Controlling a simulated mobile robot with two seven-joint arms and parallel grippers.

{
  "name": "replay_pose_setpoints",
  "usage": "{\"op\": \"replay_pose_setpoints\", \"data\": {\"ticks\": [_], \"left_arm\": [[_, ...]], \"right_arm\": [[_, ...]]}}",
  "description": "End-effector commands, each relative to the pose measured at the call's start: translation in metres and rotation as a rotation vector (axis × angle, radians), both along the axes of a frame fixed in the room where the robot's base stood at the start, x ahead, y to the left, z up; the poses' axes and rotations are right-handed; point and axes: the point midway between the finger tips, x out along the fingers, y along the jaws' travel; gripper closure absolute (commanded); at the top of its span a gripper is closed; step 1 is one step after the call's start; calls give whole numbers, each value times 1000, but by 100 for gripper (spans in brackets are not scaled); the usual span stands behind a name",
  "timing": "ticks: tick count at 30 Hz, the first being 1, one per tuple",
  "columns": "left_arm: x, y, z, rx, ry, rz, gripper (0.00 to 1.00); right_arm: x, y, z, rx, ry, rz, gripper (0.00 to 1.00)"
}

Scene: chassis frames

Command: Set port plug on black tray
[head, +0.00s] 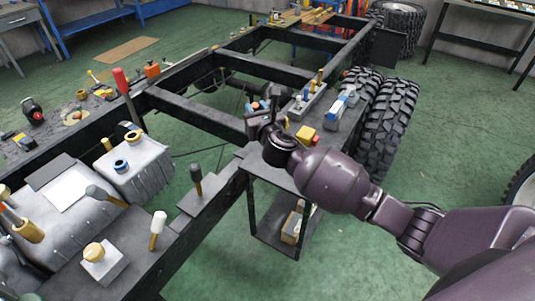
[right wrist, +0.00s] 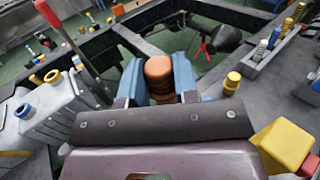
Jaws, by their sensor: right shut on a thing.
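My right gripper (head: 262,108) is over the dark chassis rail near the middle of the head view. In the right wrist view, its blue fingers (right wrist: 159,78) are shut on an orange-brown ribbed round plug (right wrist: 158,68), which stands up between them. This looks like the port plug; in the head view it is mostly hidden by the gripper. No tray is clearly black. A dark flat top (head: 256,164) of a black stand lies below my right wrist, partly covered by it. My left gripper is not in view.
A grey tray with small bottles (head: 303,106) and a yellow-and-red block (head: 307,135) are close to the right gripper. Large tyres (head: 395,115) stand at right. A red-handled tool (head: 122,82) rises at left. Grey tanks (head: 135,165) stand at lower left. Green floor is open at right.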

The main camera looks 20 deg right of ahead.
Motion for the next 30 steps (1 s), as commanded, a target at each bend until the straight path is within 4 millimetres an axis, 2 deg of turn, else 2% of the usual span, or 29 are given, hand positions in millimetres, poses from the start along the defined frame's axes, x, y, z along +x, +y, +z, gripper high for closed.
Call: {"op": "replay_pose_setpoints", "data": {"ticks": [1,12,16,23,30], "left_arm": [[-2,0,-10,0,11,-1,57],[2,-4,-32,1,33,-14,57],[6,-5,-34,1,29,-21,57],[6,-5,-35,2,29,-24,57],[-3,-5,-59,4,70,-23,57]], "right_arm": [[0,0,-21,3,10,-1,96],[-1,0,-101,1,12,-2,96],[-1,0,-115,2,8,-1,96],[0,0,-122,1,2,-1,96],[-1,0,-160,1,10,-1,96]]}}
